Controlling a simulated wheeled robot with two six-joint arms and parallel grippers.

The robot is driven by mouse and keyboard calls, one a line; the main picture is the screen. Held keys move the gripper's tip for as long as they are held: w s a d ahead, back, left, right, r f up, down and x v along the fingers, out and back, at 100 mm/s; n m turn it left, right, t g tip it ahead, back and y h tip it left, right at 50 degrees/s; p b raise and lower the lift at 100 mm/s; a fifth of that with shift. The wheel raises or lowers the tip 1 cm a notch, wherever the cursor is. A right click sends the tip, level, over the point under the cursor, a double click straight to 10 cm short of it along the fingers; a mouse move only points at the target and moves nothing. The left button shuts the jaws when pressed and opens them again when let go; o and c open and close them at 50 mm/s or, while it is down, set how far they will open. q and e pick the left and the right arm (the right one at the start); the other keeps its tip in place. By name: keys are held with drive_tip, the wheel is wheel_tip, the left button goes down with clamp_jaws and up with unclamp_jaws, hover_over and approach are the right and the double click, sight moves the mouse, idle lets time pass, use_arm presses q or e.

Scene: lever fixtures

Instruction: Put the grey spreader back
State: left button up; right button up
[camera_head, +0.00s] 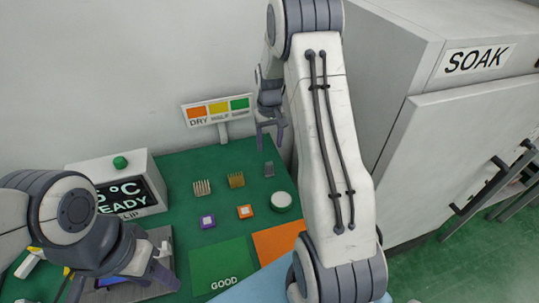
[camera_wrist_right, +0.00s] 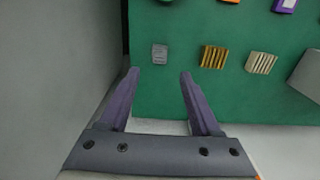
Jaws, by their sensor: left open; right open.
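In the right wrist view the spreader (camera_wrist_right: 159,53) lies beyond the tips of the open right gripper (camera_wrist_right: 160,73), lined up with the gap and not touched. My left gripper (camera_head: 122,284) is open at the lower left, far from the spreader, with no object seen in it.
A golden ridged block (camera_head: 236,180) and a beige one (camera_head: 202,188) stand beside the spreader. Purple (camera_head: 208,221) and orange (camera_head: 245,212) pieces and a round white-topped puck (camera_head: 281,201) lie nearer. A colour sign (camera_head: 218,110) stands behind. The SOAK cabinet (camera_head: 420,130) bounds the right.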

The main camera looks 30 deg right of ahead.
drive_tip(key=s+a+r+n, duration=0.1)
drive_tip(key=s+a+r, duration=0.2)
drive_tip(key=a, duration=0.4)
drive_tip(key=s+a+r+n, duration=0.2)
drive_tip(key=a+r, duration=0.2)
drive_tip(key=a, duration=0.3)
drive_tip(key=s+a+r+n, duration=0.1)
drive_tip(key=s+a+r, duration=0.2)
drive_tip(key=a, duration=0.3)
drive_tip(key=s+a+r+n, duration=0.1)
drive_tip(key=s+a+n, duration=0.1)
drive_tip(key=s, duration=0.4)
drive_tip(key=s+a+n, duration=0.2)
drive_tip(key=s+a, duration=0.2)
drive_tip(key=s, duration=0.3)
drive_tip(key=s+a+r+n+y, duration=0.1)
drive_tip(key=s+a+n, duration=0.1)
drive_tip(key=s, duration=0.5)
drive_tip(key=shift+s+a+r, duration=0.25)
drive_tip(key=shift+a+r, duration=0.1)
drive_tip(key=shift+a, duration=0.4)
